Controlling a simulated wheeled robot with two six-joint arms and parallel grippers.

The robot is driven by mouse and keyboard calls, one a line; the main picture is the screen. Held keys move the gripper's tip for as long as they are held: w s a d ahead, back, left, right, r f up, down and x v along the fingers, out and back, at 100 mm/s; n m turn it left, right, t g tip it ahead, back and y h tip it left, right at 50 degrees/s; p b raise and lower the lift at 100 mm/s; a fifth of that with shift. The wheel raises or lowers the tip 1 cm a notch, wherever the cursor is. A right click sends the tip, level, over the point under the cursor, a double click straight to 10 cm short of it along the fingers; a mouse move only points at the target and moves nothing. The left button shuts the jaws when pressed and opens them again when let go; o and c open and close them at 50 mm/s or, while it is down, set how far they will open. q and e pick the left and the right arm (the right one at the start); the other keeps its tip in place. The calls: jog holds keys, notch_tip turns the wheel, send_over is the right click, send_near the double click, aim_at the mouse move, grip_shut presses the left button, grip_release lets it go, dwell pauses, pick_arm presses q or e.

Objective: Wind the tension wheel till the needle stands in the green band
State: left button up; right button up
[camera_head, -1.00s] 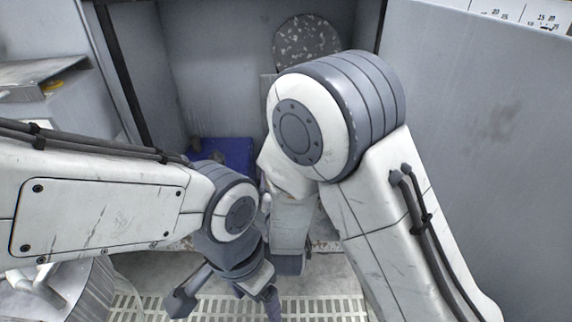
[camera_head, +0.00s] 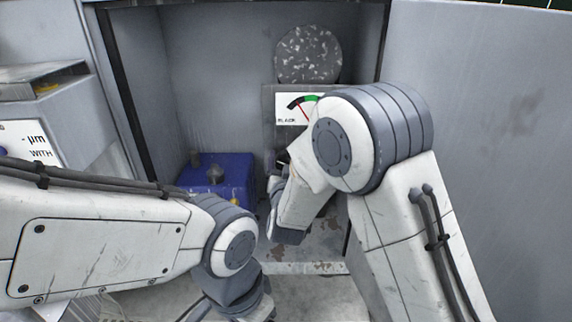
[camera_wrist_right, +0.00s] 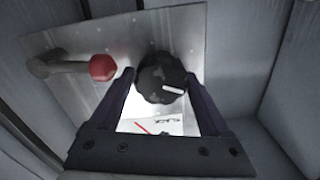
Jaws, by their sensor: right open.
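The tension wheel is a black lobed knob (camera_wrist_right: 162,80) with a white mark, on a metal panel (camera_wrist_right: 60,40) in the right wrist view. My right gripper (camera_wrist_right: 160,74) is open, its two fingers on either side of the knob; I cannot tell whether they touch it. The gauge (camera_head: 290,104) in the head view has a black arc, a green band and a red needle. My right arm hides the gauge's right side and the knob in that view. My left gripper is below the picture.
A lever with a red ball end (camera_wrist_right: 103,67) sticks out beside the knob. A blue box (camera_head: 230,172) stands at the left inside the grey recess, and a speckled disc (camera_head: 308,54) is above the gauge. Recess walls stand close on both sides.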

jog(key=c, duration=1.1)
jog(key=shift+f+m, duration=0.1)
jog(key=shift+m, duration=0.2)
jog(key=m+b, duration=0.2)
jog(key=m, duration=0.1)
jog(key=shift+f+m, duration=0.1)
jog(key=shift+m, duration=0.2)
jog(key=shift+d+m+b, duration=0.1)
jog(key=shift+m+b, duration=0.85)
jog(key=shift+m, duration=0.95)
jog(key=o, duration=1.1)
